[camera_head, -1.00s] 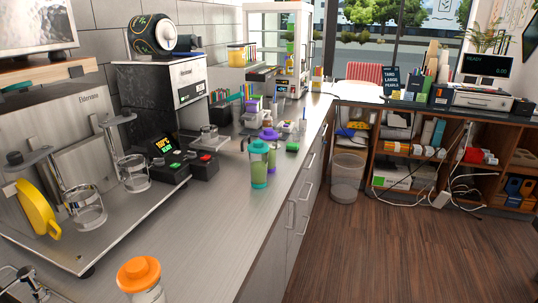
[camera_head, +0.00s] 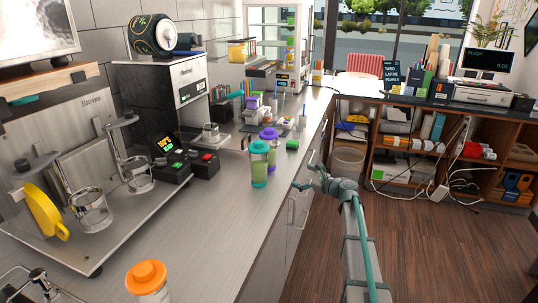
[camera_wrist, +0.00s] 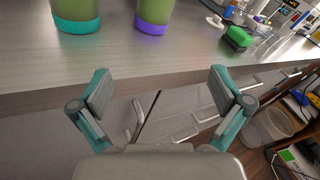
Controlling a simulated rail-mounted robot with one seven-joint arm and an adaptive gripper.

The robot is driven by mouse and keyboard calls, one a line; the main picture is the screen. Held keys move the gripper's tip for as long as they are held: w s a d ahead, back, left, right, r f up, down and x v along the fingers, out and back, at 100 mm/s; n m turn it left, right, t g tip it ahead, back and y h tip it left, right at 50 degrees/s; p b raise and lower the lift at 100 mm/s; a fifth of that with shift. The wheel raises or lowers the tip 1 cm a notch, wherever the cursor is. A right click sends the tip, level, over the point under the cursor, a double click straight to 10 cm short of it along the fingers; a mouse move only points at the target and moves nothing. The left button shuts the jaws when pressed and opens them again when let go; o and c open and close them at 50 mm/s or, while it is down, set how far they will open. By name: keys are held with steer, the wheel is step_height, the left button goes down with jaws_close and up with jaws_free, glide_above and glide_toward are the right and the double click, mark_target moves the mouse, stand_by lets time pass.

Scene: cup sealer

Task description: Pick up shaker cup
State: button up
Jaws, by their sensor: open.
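A shaker cup with a teal lid, teal base and green contents (camera_head: 259,163) stands upright on the counter (camera_head: 205,220). A shaker cup with a purple lid and base (camera_head: 270,150) stands just behind it. The lower parts of the teal cup (camera_wrist: 76,15) and the purple cup (camera_wrist: 153,15) show in the wrist view, beyond the fingers; their tops are cut off. A third cup with an orange lid (camera_head: 147,278) stands at the near end, partly out of frame. My gripper (camera_head: 306,172) is open and empty, right of the cups, just off the counter's front edge.
A green block (camera_head: 292,145) lies behind the cups. Black control boxes (camera_head: 205,164) and a steel machine with glass cups (camera_head: 91,212) stand at the left. The counter between the teal and orange cups is clear. A bin (camera_head: 347,160) stands on the floor.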

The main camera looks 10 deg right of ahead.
mark_target(275, 147)
steer(key=w+a+r+m, duration=0.1)
steer(key=w+a+r, duration=0.1)
steer(key=w+a, duration=0.1)
steer(key=w+a+r+m+p, duration=0.1)
steer(key=w+a+r, duration=0.1)
steer(key=w+r, duration=0.1)
steer(key=w+a+r+m+t+y+p, duration=0.1)
steer(key=w+a+r, duration=0.2)
steer(key=shift+w+a+m, duration=0.25)
steer(key=shift+a+m, duration=0.1)
steer(key=shift+m, duration=0.05)
steer(key=p+x, duration=0.3)
steer(key=x, duration=0.1)
steer(key=shift+w+a+r, duration=0.1)
steer(key=shift+w, duration=0.1)
steer(key=shift+w+a, duration=0.25)
steer(key=c, duration=1.6)
